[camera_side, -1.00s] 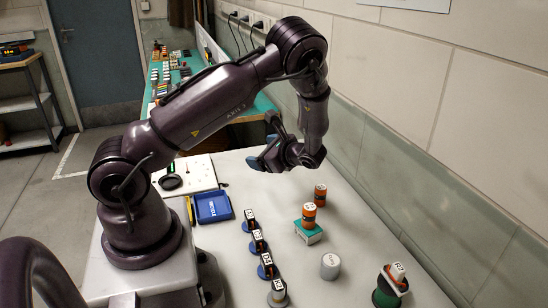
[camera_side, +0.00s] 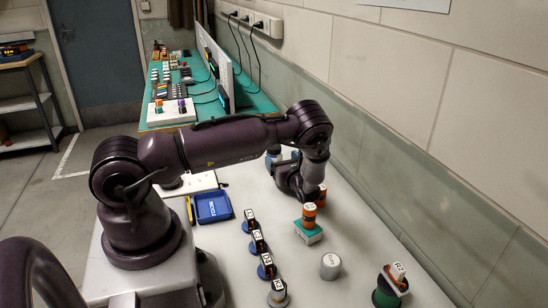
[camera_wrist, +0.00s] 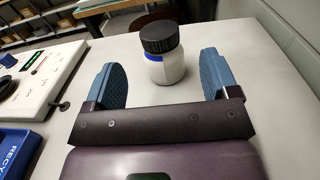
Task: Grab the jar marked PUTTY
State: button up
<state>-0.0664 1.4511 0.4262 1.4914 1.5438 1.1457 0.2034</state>
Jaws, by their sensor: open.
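A white jar (camera_wrist: 167,68) with a ribbed black lid and a blue band stands upright on the bench in the wrist view. No lettering on it is readable from here, so I cannot tell whether it is marked PUTTY. My gripper (camera_wrist: 160,80) is open, with its two blue fingers spread left and right. The jar stands just ahead of the gap between them, apart from both fingers. In the side view my gripper (camera_side: 284,156) is low over the far part of the bench, and the jar is not visible there.
A blue bin (camera_side: 213,206) and a white panel (camera_wrist: 38,75) lie left of my gripper. An orange-and-black cylinder (camera_side: 309,212) stands on a green-topped block, with another (camera_side: 321,197) behind. A grey cylinder (camera_side: 330,266) and several labelled pieces stand nearer. The wall is at right.

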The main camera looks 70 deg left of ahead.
aim_at(277, 152)
jog(key=a, duration=0.6)
jog(key=shift+s+a, duration=0.2)
jog(key=shift+a, duration=0.15)
jog(key=c, duration=1)
jog(key=shift+c, duration=0.2)
jog(key=shift+r, duration=0.1)
